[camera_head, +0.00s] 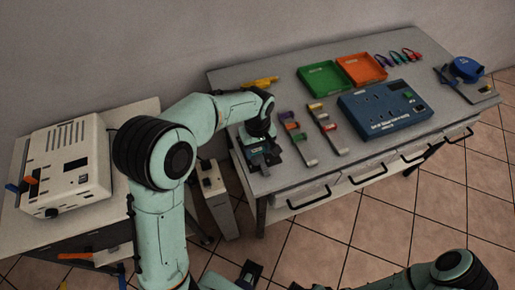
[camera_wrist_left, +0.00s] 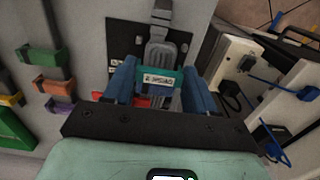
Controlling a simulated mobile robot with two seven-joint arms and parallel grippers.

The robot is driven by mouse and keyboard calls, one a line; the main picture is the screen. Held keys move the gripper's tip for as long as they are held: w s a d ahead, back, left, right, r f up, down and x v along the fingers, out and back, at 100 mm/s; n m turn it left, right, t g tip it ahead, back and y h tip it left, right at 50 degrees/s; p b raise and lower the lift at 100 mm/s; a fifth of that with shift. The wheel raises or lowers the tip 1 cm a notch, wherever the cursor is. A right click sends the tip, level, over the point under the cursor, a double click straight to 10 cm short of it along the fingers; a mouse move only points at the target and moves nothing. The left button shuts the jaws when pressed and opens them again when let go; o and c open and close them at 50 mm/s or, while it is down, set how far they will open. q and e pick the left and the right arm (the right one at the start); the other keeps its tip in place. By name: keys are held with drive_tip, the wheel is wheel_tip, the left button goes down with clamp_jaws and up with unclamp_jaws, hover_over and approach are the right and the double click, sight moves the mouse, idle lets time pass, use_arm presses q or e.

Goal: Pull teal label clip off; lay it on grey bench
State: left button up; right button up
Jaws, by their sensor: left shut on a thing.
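My left gripper (camera_wrist_left: 160,88) is shut on the teal label clip (camera_wrist_left: 166,77), which carries a white printed label and sits between the two blue fingers. Behind the clip, a grey plug-like body (camera_wrist_left: 160,48) lies over a black plate (camera_wrist_left: 128,45); I cannot tell whether the clip still touches it. In the head view my left gripper (camera_head: 264,155) is low over the left end of the grey bench (camera_head: 225,80), and the clip is hard to make out there. Part of my right arm shows at the bottom; its gripper's jaws are not clear.
The bench holds a green tray (camera_head: 321,79), an orange tray (camera_head: 361,69), a blue device (camera_head: 385,110), and two holders with coloured clips (camera_head: 293,132). A blue cable coil (camera_head: 466,67) lies at the right end. A white instrument (camera_head: 68,165) stands on the left table.

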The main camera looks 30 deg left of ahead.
use_arm(q)
drive_tip(key=shift+r+p, duration=0.95)
drive_tip(key=shift+r, duration=0.4)
use_arm(e)
drive_tip(key=shift+w+r, duration=0.25)
drive_tip(key=shift+r, duration=0.3)
drive_tip(key=shift+w+r, duration=0.2)
drive_tip(key=shift+r, duration=0.3)
use_arm(q)
drive_tip(key=shift+f, duration=0.1)
use_arm(e)
drive_tip(key=shift+s, duration=0.1)
